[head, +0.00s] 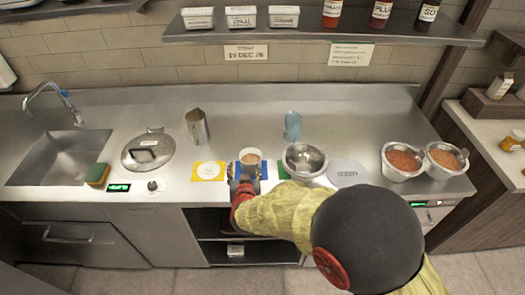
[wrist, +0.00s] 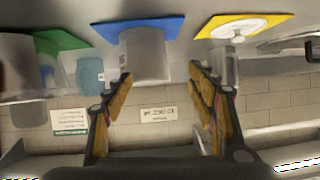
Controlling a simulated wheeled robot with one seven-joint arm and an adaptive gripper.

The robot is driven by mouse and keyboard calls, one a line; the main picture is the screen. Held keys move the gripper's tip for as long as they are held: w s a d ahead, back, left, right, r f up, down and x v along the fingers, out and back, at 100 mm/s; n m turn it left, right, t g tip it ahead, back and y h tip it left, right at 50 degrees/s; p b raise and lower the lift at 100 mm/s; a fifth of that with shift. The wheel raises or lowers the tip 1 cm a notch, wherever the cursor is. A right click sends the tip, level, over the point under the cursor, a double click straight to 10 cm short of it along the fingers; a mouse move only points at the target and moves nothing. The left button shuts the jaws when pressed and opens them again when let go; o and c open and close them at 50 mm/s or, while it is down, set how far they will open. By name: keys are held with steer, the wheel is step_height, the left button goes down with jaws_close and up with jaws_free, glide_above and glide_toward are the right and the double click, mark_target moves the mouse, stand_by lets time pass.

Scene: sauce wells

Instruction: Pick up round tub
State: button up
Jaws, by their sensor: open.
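The round tub (head: 251,155) is pale and upright, with brownish contents. It stands on a blue mat (head: 236,171) on the steel counter. In the wrist view, which is upside down, the tub (wrist: 147,55) hangs from the blue mat (wrist: 174,24). My gripper (head: 244,178) is at the tub's near side, open and empty. In the wrist view its fingertips (wrist: 159,72) lie to either side of the tub, with more room on the right. I cannot tell whether a finger touches it. My gripper hides the tub's lower front in the head view.
A yellow mat (head: 208,171) with a white disc lies left, a steel bowl (head: 304,160) right. Farther back stand a metal jug (head: 197,127) and a blue cup (head: 292,126). A pot lid (head: 148,150) lies left; two tubs of red-orange food (head: 403,163) stand right.

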mark_target(251, 159)
steer(key=shift+o, duration=1.2)
steer(key=shift+w+d+f+h, duration=0.25)
steer(key=shift+d+f+h, duration=0.3)
steer(key=shift+f, duration=0.3)
steer(key=shift+o, duration=0.7)
steer(key=shift+w+d+f, duration=0.2)
steer(key=shift+w+f, duration=0.05)
steer(key=shift+o, duration=0.9)
steer(key=x, duration=0.2)
steer(key=b+x, duration=0.1)
steer(key=x, duration=0.1)
steer(key=b+x, duration=0.1)
steer(key=x, duration=0.1)
steer(key=shift+d+f, duration=0.15)
steer(key=shift+d, duration=0.15)
steer(key=shift+w+f, duration=0.1)
steer(key=shift+w, duration=0.35)
steer(key=shift+c, duration=0.3)
steer(key=shift+t, duration=0.3)
steer(key=c, duration=1.6)
